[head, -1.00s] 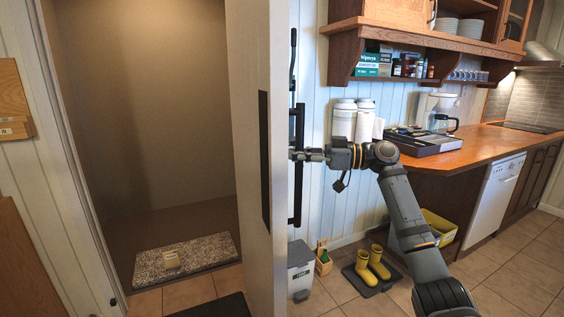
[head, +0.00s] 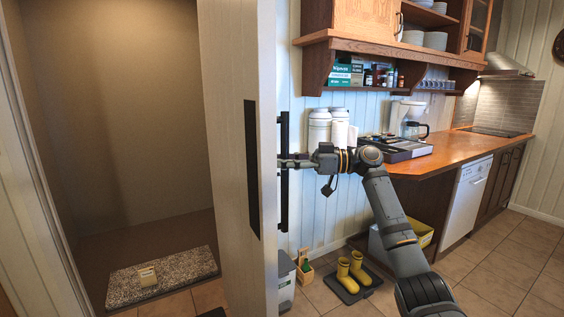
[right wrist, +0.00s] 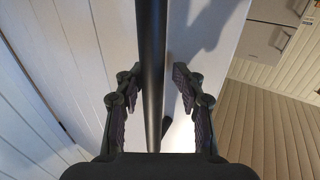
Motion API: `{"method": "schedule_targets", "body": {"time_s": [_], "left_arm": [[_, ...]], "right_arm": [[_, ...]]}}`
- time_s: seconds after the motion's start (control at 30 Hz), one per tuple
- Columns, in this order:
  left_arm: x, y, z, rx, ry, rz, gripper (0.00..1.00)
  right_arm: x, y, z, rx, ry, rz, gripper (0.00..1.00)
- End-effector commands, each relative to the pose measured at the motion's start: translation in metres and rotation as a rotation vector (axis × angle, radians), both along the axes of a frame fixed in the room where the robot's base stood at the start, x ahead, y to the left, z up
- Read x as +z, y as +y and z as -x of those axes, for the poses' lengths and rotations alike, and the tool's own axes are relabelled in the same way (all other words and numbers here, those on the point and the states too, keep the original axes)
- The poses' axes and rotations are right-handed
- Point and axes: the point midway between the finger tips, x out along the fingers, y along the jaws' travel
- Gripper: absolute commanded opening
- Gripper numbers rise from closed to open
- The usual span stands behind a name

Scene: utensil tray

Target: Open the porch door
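The pale porch door (head: 225,120) stands open in the head view, showing its face and narrow edge. My right gripper (head: 287,163) is at the middle of this bar. In the right wrist view the bar (right wrist: 152,60) runs between the fingers of my right gripper (right wrist: 160,78). The left finger is close to the bar; a clear gap separates it from the right finger. My left gripper is not in view.
Beyond the doorway is a bare porch with a speckled mat (head: 122,281) and a small pale block (head: 148,277) on it. Yellow boots (head: 354,268) on a tray and a grey bin (head: 286,283) stand right of the door. A wooden counter (head: 462,152) extends at right.

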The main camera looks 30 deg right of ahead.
Motion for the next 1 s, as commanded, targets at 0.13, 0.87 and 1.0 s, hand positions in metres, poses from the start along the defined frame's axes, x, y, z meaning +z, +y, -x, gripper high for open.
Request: {"method": "schedule_targets", "body": {"time_s": [0.13,0.87,1.0], "left_arm": [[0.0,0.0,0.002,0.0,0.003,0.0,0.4],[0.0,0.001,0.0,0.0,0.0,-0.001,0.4],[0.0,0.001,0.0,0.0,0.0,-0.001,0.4]], "right_arm": [[0.001,0.0,0.0,-0.001,-0.001,0.0,0.42],[0.0,-0.095,0.053,-0.004,0.002,0.0,0.42],[0.0,-0.104,0.058,-0.003,0.0,0.0,0.42]]}}
